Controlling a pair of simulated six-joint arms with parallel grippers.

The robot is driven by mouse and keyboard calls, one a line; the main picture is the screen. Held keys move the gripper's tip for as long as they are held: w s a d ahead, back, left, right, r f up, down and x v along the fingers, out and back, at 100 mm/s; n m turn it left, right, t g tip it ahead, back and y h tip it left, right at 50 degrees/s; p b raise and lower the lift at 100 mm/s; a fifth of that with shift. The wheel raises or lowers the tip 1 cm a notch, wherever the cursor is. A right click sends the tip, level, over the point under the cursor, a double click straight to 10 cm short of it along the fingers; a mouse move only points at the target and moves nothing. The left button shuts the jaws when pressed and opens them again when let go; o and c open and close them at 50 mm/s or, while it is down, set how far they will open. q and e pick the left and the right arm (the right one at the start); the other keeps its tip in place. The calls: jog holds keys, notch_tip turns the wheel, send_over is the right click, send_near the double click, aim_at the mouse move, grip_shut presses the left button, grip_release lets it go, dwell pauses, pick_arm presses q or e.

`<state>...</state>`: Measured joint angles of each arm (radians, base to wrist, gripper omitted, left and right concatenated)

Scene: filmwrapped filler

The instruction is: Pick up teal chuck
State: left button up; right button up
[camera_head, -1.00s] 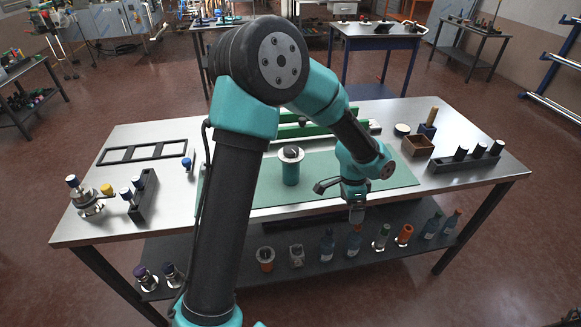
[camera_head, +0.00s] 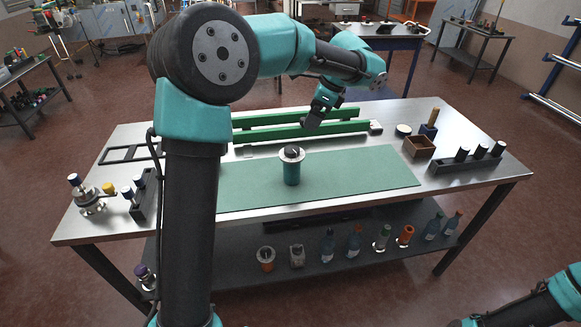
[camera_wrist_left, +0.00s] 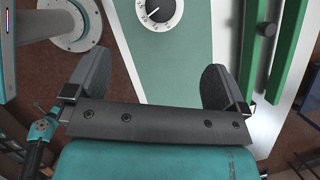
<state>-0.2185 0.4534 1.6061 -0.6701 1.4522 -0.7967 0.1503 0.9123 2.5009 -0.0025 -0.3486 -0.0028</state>
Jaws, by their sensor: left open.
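The teal chuck (camera_head: 291,172) stands upright on the green mat (camera_head: 365,173), a teal cylinder with a wide pale rim and a dark centre on top. In the left wrist view its round top (camera_wrist_left: 160,12) shows at the upper edge, partly cut off, with marks around a dark middle. My left gripper (camera_head: 312,122) hangs above the table behind and to the right of the chuck, apart from it. In the left wrist view the left gripper (camera_wrist_left: 155,80) has its fingers spread with nothing between them. My right gripper is out of view.
Two green rails (camera_head: 300,130) lie behind the mat. At the right are a brown box (camera_head: 418,146) and a dark rack (camera_head: 467,160) of capped cylinders. At the left is a steel fitting (camera_head: 90,198). Bottles stand on the lower shelf (camera_head: 310,270). The mat's right part is clear.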

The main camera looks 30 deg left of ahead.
aim_at(293, 148)
pick_arm(q)
jog(key=x, duration=1.2)
jog(key=shift+f, duration=0.15)
jog(key=shift+x, duration=2.6)
jog(key=shift+s+a, duration=0.15)
jog(key=c, duration=1.3)
jog(key=shift+r, duration=0.3)
